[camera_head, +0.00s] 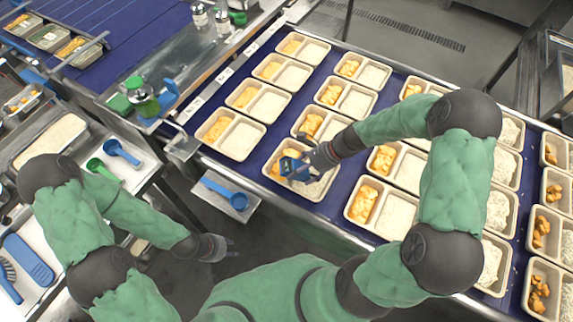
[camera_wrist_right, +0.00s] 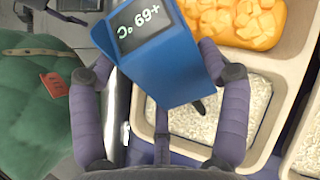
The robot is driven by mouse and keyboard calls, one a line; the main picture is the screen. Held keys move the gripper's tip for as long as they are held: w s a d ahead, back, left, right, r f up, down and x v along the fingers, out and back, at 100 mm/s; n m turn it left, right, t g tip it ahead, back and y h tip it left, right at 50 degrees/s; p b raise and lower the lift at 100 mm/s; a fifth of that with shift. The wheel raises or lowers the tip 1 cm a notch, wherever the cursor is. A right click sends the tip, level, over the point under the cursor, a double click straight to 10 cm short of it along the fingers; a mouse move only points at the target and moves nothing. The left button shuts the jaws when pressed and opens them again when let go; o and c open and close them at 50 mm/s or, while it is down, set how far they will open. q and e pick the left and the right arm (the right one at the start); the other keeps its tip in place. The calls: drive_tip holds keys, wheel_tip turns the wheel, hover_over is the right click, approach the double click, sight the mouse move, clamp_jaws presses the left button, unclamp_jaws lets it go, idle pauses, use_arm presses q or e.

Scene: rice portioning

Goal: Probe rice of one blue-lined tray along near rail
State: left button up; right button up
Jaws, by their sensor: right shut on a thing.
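My right gripper (camera_head: 304,163) is shut on a blue probe thermometer (camera_head: 291,168) over a beige two-compartment tray (camera_head: 318,199) near the belt's near rail. In the right wrist view, my right gripper (camera_wrist_right: 168,98) clasps the blue thermometer (camera_wrist_right: 177,60), whose upside-down display reads +69 °C. A short dark probe part shows below its body over the rice (camera_wrist_right: 215,118); whether its tip is in the rice I cannot tell. Orange cubed food (camera_wrist_right: 235,22) fills the other compartment. My left gripper (camera_head: 222,247) is open and empty, away from the belt.
Several similar trays (camera_head: 229,136) stand in rows on the blue belt (camera_head: 285,110), close around the probed one. The metal near rail (camera_head: 262,190) edges the belt. Bottles (camera_head: 141,98) stand at left.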

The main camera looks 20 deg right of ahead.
drive_tip(key=shift+r+p, duration=4.1)
drive_tip(key=shift+r, duration=0.4)
